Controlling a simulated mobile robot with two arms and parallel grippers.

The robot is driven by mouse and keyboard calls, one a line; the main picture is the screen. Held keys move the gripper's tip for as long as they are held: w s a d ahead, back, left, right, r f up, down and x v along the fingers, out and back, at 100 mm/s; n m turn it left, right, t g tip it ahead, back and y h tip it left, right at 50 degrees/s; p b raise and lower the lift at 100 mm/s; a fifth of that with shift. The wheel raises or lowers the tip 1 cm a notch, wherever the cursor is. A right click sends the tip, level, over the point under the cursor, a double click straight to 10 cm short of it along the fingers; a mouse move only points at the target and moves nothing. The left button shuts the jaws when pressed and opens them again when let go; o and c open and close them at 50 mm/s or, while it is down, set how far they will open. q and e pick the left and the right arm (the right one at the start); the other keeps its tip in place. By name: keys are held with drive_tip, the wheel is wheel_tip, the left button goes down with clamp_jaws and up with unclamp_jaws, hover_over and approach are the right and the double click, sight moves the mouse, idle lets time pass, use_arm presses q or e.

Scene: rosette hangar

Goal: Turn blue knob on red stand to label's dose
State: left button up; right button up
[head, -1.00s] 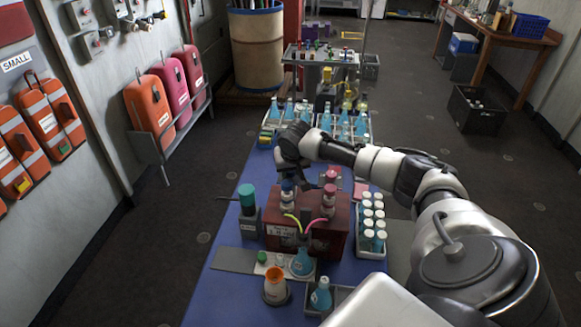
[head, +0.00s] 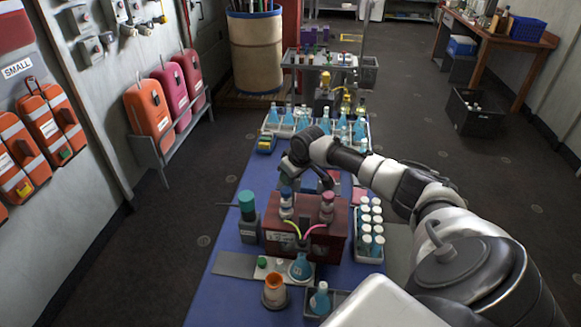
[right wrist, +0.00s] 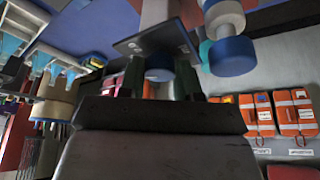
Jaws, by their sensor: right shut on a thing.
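The red stand (head: 345,232) is a dark red box on the blue table, with a small label on its front. A blue-and-white knob piece (head: 286,203) and a pink-and-white one (head: 328,205) stand on its top. My right gripper comes from the right, over the stand's far side; its fingertips are hard to make out there. In the right wrist view my right gripper (right wrist: 160,82) is closed around a blue round knob (right wrist: 160,73), beside a dark marked plate (right wrist: 156,38). Another blue cap (right wrist: 232,56) is beside it, outside the fingers. The dose text is unreadable. My left gripper is out of view.
A teal-capped device (head: 248,207) stands left of the stand. A rack of white-capped bottles (head: 370,252) is close on its right. Blue flasks (head: 300,268) and an orange-rimmed cup (head: 275,290) stand in front. More flasks are behind.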

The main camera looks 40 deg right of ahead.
idle(0.4)
drive_tip(key=o, duration=0.9)
